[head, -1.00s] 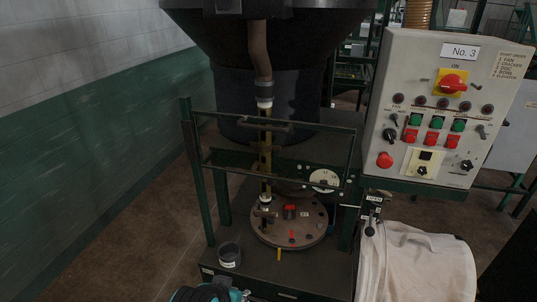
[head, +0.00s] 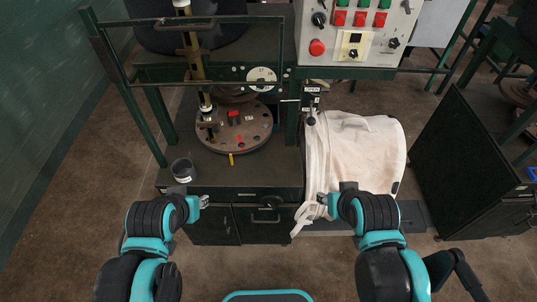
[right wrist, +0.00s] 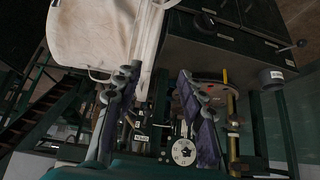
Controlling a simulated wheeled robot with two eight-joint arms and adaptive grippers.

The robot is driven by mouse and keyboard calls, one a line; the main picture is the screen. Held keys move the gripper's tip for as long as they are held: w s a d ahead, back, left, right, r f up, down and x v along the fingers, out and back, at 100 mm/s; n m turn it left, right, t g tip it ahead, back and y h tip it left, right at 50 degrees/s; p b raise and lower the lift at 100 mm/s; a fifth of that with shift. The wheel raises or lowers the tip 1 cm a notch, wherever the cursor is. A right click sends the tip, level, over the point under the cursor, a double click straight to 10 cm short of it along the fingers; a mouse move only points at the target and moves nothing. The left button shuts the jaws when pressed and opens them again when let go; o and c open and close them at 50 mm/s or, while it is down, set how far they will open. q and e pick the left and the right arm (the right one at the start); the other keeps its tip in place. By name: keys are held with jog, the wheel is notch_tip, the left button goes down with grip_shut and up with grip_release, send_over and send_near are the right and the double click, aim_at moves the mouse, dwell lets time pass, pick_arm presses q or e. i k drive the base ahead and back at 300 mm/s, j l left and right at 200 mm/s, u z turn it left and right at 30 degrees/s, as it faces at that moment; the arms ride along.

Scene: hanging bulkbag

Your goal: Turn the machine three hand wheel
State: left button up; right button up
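A round brown disc (head: 258,128) with holes around its rim lies flat on the machine's dark bench, and I take it for the hand wheel. It carries a red block (head: 233,114) and a yellow peg stands at its front edge. The disc is partly visible in the right wrist view (right wrist: 207,93), beyond the fingers. My left gripper (head: 204,201) is in front of the bench, apart from the disc; its fingers are too small to read. My right gripper (head: 319,202) is before the bag's lower left edge; its fingers (right wrist: 155,110) are spread with nothing held.
A white fabric bag (head: 355,160) hangs right of the bench (head: 275,172). A dark cup (head: 183,170) stands at the bench's front left. A green frame bar (head: 115,70) crosses above the disc. The control panel (head: 375,45) is behind. Floor is clear at left.

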aim_at(273, 200)
jog(key=k, duration=1.25)
jog(key=z, duration=0.05)
